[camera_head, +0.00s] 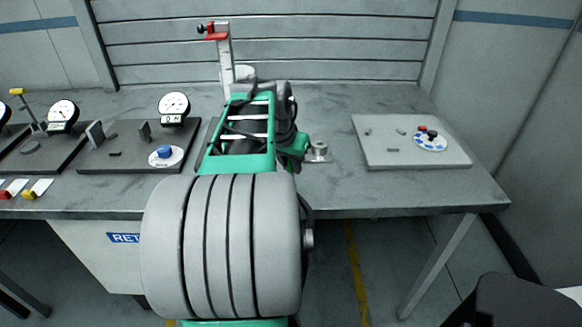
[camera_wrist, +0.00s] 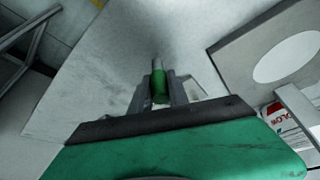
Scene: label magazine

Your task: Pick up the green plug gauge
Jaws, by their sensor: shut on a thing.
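The green plug gauge (camera_wrist: 159,90) is in the wrist view, a short green cylinder with a grey metal pin at its far end. It sits between the two grey fingers of my gripper (camera_wrist: 161,86), which are shut on its green body. Whether the gauge touches the grey surface beyond it I cannot tell. In the head view my arm hides the gripper and the gauge.
The grey workbench (camera_head: 330,102) carries dark plates with dial gauges (camera_head: 174,108) at left. A light plate (camera_head: 385,152) with small parts lies at right. A red-topped height stand (camera_head: 226,55) rises at the back. A small metal piece (camera_head: 318,151) stands right of my arm.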

